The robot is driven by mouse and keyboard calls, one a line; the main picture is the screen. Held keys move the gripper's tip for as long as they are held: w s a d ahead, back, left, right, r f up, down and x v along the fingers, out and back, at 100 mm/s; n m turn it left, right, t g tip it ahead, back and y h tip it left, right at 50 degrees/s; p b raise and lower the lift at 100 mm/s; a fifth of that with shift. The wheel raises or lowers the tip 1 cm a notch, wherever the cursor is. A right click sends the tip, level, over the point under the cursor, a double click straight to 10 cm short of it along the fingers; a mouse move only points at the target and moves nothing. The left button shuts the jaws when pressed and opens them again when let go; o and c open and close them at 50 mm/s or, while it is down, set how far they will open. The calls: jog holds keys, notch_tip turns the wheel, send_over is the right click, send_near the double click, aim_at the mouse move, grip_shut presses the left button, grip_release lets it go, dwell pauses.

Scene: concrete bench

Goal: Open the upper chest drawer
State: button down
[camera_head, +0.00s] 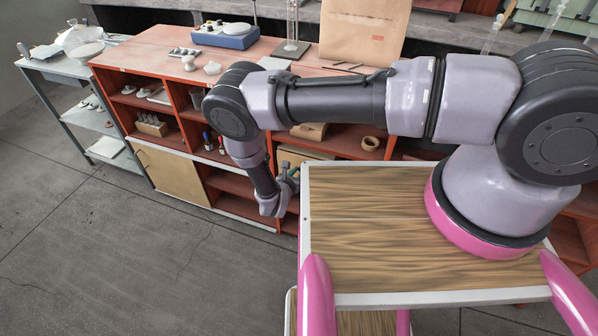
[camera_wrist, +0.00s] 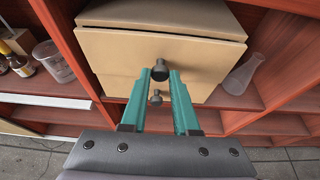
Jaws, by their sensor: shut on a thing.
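A small beige chest with two stacked drawers stands in a red shelf bay in the wrist view. The upper drawer (camera_wrist: 115,48) has a dark round knob (camera_wrist: 160,71), and the lower drawer (camera_wrist: 118,88) has a similar knob (camera_wrist: 155,97). My gripper (camera_wrist: 160,74) has its teal fingers shut on the upper knob, one finger on each side. In the head view my gripper (camera_head: 291,170) is at the shelf front, and my arm and wooden-topped base hide most of the chest (camera_head: 297,153).
A clear beaker (camera_wrist: 52,62) and brown bottles (camera_wrist: 17,62) stand left of the chest, and a glass flask (camera_wrist: 243,75) stands right. Red shelf dividers flank the bay. A beige cabinet door (camera_head: 170,174) is at lower left. The concrete floor (camera_head: 110,250) in front is clear.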

jog(key=s+a, duration=0.4)
jog(key=s, duration=0.7)
jog(key=shift+a, duration=0.1)
jog(key=c, duration=0.7)
grip_release()
jog(key=shift+s, duration=0.1)
jog(key=v, duration=1)
jog(key=shift+s+a+r, duration=0.15)
jog(key=shift+s+r, duration=0.1)
jog(key=shift+s, duration=0.1)
